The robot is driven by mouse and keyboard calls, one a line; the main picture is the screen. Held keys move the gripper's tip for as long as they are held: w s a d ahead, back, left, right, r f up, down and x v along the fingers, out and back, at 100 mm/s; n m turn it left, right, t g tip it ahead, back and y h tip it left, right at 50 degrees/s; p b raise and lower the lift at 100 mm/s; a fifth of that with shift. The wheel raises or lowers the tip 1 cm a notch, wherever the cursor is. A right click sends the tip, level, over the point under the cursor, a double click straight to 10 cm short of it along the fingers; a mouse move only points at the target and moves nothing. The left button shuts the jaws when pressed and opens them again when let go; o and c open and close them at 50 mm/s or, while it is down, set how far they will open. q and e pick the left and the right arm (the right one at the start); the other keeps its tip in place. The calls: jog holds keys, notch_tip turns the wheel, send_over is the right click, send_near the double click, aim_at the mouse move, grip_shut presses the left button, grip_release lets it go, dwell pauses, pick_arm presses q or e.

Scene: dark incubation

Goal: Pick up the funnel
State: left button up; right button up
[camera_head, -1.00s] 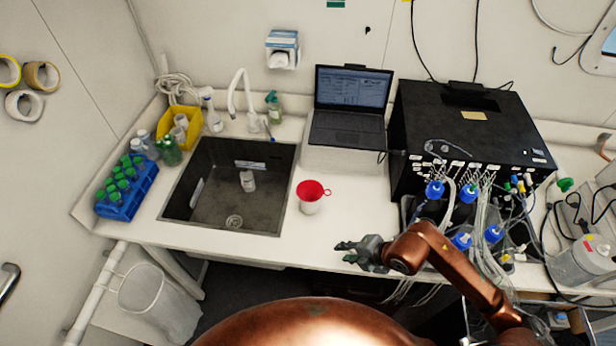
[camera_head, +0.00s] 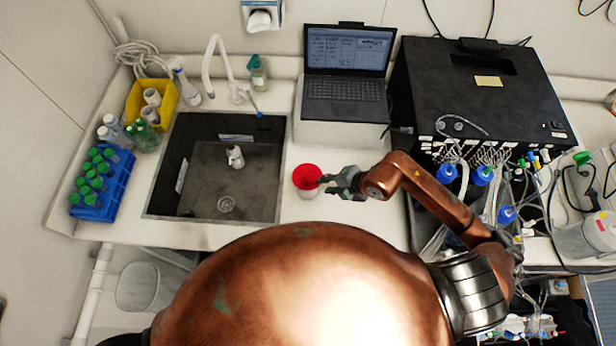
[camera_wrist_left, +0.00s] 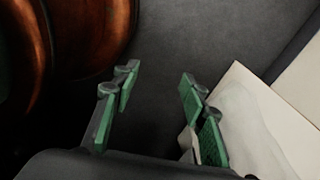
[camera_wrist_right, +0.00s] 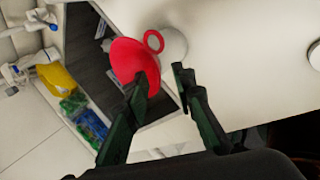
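The red funnel (camera_head: 307,177) sits in the mouth of a white container (camera_head: 306,193) on the counter, right of the sink. In the right wrist view the funnel (camera_wrist_right: 135,62) shows its wide red bowl and a ring handle, with the white container (camera_wrist_right: 175,44) beneath it. My right gripper (camera_head: 328,184) is just right of the funnel, its fingertips close to the rim. In the right wrist view this gripper (camera_wrist_right: 158,92) is open, with one finger overlapping the funnel's edge; contact is unclear. My left gripper (camera_wrist_left: 158,84) is open and empty, outside the head view.
The sink (camera_head: 170,215) lies left of the funnel. A laptop (camera_head: 345,90) stands behind it, and a black instrument box (camera_head: 480,95) with tubes and blue-capped bottles is at the right. A blue tube rack (camera_head: 110,192) is at the far left.

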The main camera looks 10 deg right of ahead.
aim_at(312, 183)
jog(key=p+x, duration=0.1)
jog(key=x, duration=0.3)
jog(key=shift+w+a, duration=0.15)
jog(key=shift+a, duration=0.1)
jog(key=shift+f, duration=0.1)
jog(key=c, duration=0.4)
grip_shut()
pick_arm(q)
jog(key=shift+w+r, duration=0.75)
jog(key=shift+w, duration=0.1)
jog(key=shift+w, duration=0.15)
